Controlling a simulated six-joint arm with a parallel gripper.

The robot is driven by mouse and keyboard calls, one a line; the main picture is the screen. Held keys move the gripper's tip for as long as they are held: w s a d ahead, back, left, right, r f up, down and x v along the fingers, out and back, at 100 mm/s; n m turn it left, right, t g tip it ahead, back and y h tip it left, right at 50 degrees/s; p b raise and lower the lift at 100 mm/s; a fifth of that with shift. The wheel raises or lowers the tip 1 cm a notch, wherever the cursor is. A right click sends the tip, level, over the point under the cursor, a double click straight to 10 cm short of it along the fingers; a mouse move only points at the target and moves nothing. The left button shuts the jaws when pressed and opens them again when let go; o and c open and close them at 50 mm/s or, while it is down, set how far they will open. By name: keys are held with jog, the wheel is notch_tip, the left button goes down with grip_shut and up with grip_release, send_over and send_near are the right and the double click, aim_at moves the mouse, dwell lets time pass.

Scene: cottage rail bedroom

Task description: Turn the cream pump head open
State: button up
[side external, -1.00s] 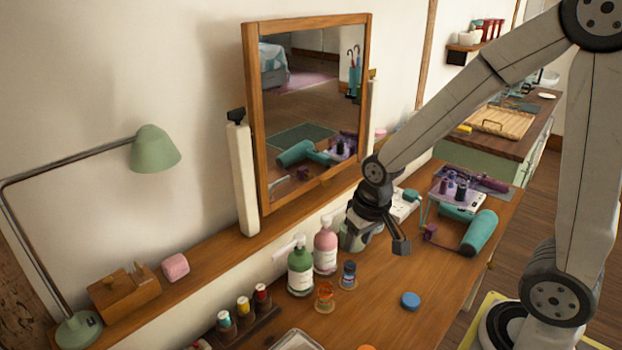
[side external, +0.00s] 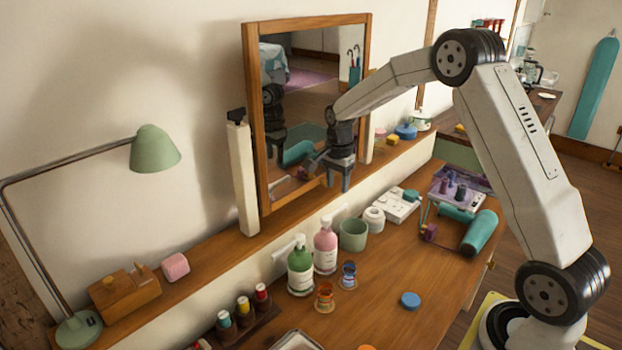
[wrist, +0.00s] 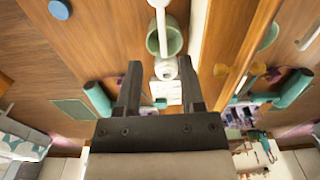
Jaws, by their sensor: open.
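Two pump bottles with white pump heads stand on the desk in the side view: a green bottle (side external: 300,272) and a pink bottle (side external: 325,250). Their white pump heads (side external: 325,222) have spouts pointing toward the left. I cannot tell which is the cream pump. My gripper (side external: 337,187) is open and empty. It hangs pointing down in front of the mirror, above and apart from the bottles. In the wrist view, its fingers (wrist: 160,85) are spread, and a white pump-like piece (wrist: 160,22) shows beyond them over the green cup. The bottle bodies are not clear there.
The green cup (side external: 353,235) and a white jar (side external: 374,219) stand right of the pink bottle. Small glass jars (side external: 325,296) stand in front. The mirror (side external: 250,110) rises behind on the shelf. A teal hair dryer (side external: 480,233) lies at right.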

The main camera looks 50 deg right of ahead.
aim_at(336, 210)
jog(key=shift+w+d, duration=0.15)
jog(key=shift+d, duration=0.15)
jog(key=shift+f, duration=0.1)
jog(key=shift+f, duration=3.85)
grip_shut()
